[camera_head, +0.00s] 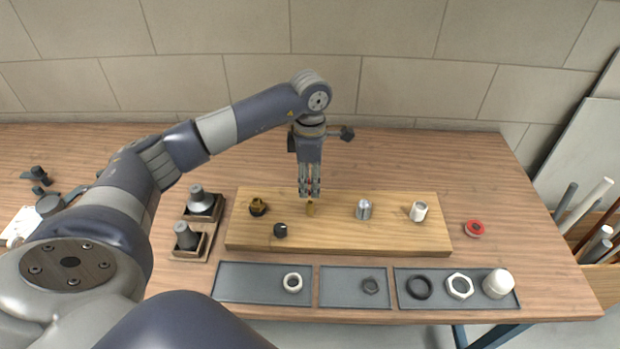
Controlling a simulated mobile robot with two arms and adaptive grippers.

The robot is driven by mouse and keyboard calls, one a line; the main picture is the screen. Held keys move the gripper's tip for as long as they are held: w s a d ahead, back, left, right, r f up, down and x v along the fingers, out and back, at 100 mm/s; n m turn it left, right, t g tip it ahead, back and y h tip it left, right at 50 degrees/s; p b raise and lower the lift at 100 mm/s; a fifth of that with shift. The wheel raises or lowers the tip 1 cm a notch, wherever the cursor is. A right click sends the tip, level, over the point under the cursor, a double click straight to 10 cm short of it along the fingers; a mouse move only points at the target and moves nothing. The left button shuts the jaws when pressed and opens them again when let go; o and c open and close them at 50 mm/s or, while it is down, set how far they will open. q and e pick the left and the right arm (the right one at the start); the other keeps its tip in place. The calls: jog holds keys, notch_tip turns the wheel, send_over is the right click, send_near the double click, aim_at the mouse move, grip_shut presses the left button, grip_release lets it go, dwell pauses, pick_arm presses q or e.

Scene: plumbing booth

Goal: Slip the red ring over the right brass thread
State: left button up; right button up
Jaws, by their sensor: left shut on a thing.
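My left gripper (309,192) points straight down over the wooden board (390,237). It is shut on the red ring (309,182), of which only a little red shows between the fingers. The right brass thread (310,209) stands upright on the board directly below the fingertips. Whether the ring is above the thread or around its top I cannot tell, since the fingers hide it. The left brass fitting (258,206) stands further left on the board. My right gripper is not in view.
The board also bears a black knob (280,230), a silver fitting (364,209) and a white fitting (418,211). Grey trays (262,290) with rings and nuts line the front. A holder with dark cones (202,203) stands left.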

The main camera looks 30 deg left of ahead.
aim_at(310, 202)
pick_arm(q)
jog(key=shift+f+b, duration=0.95)
jog(key=shift+f, duration=0.85)
jog(key=shift+f+b, duration=1.1)
jog(key=shift+f, duration=0.25)
jog(key=o, duration=1.6)
jog(key=shift+o, duration=0.2)
